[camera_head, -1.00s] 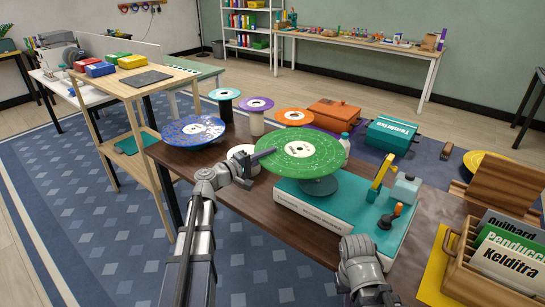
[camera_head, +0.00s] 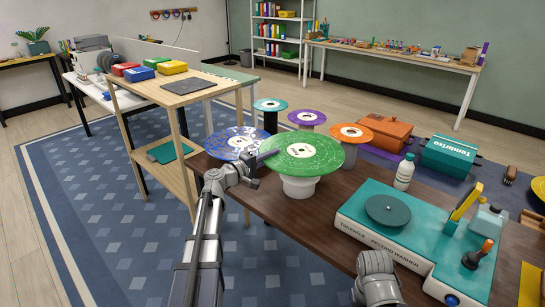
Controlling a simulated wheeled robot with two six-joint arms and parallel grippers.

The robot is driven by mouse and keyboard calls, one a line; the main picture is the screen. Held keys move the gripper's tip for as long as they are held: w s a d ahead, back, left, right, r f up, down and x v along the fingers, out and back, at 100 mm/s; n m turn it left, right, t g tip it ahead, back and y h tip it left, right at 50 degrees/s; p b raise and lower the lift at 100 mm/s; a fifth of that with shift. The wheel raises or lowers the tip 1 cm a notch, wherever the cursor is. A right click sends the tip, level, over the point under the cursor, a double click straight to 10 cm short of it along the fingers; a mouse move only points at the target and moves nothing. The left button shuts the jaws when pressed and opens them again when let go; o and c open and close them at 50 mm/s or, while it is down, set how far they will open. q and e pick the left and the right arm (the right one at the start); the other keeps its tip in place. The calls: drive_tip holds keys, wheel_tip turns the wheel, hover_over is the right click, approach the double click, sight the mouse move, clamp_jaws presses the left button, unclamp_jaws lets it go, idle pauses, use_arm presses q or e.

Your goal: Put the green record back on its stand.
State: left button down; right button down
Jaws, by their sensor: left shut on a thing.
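The green record (camera_head: 318,150) with a white centre label sits level over a white stand (camera_head: 299,187). It covers the stand's top, so I cannot tell whether it rests on it or hovers just above. My left gripper (camera_head: 266,157) is shut on the record's left edge. Part of my right arm shows at the bottom edge, and its fingers are not visible.
Blue (camera_head: 233,139), teal (camera_head: 271,104), purple (camera_head: 307,117) and orange (camera_head: 351,132) records sit on stands close around. A white bottle (camera_head: 404,172) stands to the right. The teal record washer (camera_head: 350,226) has a bare platter (camera_head: 387,210). A wooden shelf (camera_head: 183,90) stands left.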

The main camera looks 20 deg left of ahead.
use_arm(q)
drive_tip(key=shift+f+b, duration=3.3)
drive_tip(key=shift+f, duration=0.1)
drive_tip(key=shift+f+b, duration=0.65)
drive_tip(key=c, duration=0.9)
unclamp_jaws()
drive_tip(key=shift+s, duration=0.1)
drive_tip(key=v, duration=0.7)
drive_tip(key=shift+s+a, duration=0.2)
drive_tip(key=shift+s, duration=0.1)
